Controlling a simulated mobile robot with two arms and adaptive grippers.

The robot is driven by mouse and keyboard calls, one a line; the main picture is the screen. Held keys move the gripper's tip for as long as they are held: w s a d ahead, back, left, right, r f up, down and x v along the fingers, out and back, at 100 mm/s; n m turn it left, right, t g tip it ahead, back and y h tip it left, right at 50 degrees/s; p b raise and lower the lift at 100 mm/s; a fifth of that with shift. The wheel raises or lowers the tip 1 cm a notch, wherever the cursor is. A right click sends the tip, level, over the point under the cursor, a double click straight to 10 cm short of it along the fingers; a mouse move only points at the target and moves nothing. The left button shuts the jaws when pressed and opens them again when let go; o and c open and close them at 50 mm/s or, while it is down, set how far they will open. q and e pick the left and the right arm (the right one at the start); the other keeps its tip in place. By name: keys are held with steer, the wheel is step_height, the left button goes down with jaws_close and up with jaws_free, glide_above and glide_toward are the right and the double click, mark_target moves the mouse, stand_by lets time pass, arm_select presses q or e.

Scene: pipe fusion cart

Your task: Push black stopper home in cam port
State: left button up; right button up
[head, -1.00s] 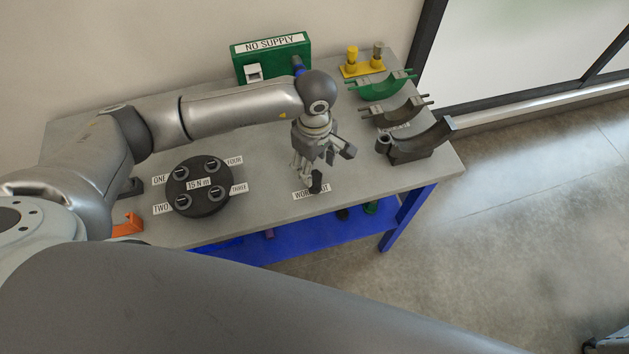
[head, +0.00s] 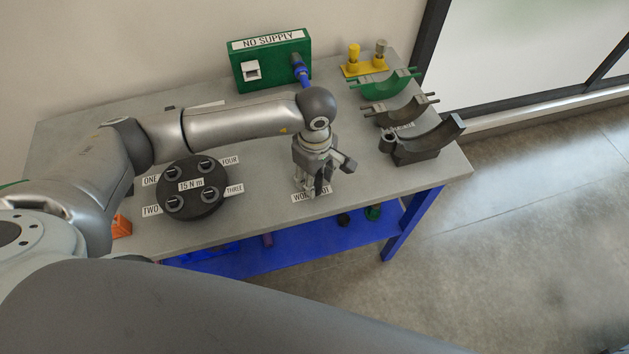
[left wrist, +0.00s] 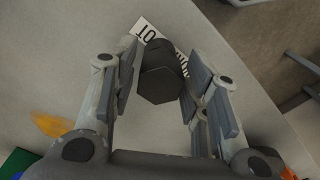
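The black stopper (left wrist: 163,75) stands on the table by a white label that is partly covered and ends in "OT". My left gripper (head: 315,190) reaches down over this spot, and its fingers (left wrist: 160,85) lie on either side of the stopper. The stopper almost fills the space between the finger pads, so I cannot tell whether they press on it. A green box (head: 270,86) marked "NO SUPPLY" stands at the back, with a blue fitting (head: 300,68) on its right side. I cannot make out which opening is the cam port. My right gripper is not in view.
A round black block (head: 190,205) marked "15 N m", with ports labelled ONE to FOUR, sits left of the gripper. A yellow stand (head: 365,70) and green, brown and dark half-round clamps (head: 428,142) occupy the right side. The table between is mostly clear.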

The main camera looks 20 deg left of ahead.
arm_select(q)
jaws_close()
steer(key=shift+r, duration=0.15)
steer(key=shift+r+p, duration=1.15)
steer(key=shift+r, duration=1.2)
